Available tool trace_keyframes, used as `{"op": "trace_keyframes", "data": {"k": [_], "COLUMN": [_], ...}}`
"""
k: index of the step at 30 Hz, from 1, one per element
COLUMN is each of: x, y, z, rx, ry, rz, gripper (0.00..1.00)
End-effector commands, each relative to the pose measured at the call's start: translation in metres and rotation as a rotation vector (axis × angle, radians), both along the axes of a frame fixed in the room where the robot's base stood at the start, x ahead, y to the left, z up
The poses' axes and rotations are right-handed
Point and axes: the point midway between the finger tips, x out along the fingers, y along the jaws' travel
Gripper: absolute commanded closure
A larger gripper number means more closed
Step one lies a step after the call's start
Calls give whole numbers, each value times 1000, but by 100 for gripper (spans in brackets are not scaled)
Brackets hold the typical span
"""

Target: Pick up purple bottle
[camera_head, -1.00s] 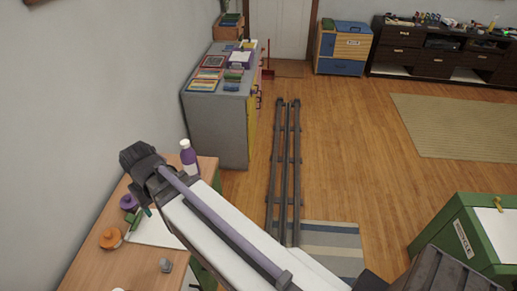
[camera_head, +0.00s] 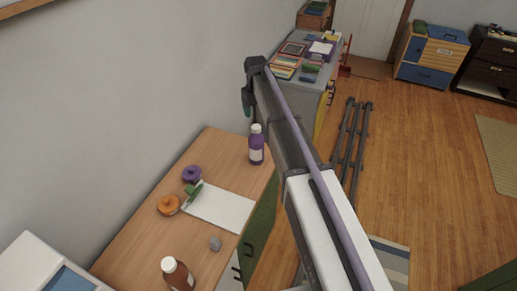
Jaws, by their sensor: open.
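The purple bottle (camera_head: 256,146) stands upright at the far right corner of the wooden table. It has a white cap and a pale label. My arm crosses the view from the bottom right, passing close to the right of the bottle in the picture. My gripper (camera_head: 246,102) shows as a dark shape hanging at the arm's far end, above and slightly left of the bottle in the picture. It is open and apart from the bottle. Its fingertips are small and hard to make out.
The table (camera_head: 150,226) also holds a purple pot (camera_head: 191,173), an orange pot (camera_head: 168,205), a white sheet (camera_head: 222,207), a small grey object (camera_head: 215,243) and a brown bottle (camera_head: 177,273). A grey cabinet (camera_head: 302,98) with books stands behind. A wall borders the table's left.

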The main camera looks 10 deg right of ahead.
Motion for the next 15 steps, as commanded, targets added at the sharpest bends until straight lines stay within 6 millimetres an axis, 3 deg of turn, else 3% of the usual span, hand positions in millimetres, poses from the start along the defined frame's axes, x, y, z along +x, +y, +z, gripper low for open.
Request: {"op": "trace_keyframes", "data": {"k": [1, 5, 11, 15], "x": [0, -1, -1, -3], "y": [0, 0, 0, 1], "z": [-19, -46, -49, -68], "rx": [0, 0, 0, 0], "ry": [0, 0, 0, 0], "rz": [0, -1, -1, -1], "gripper": [31, 31, 31, 31]}}
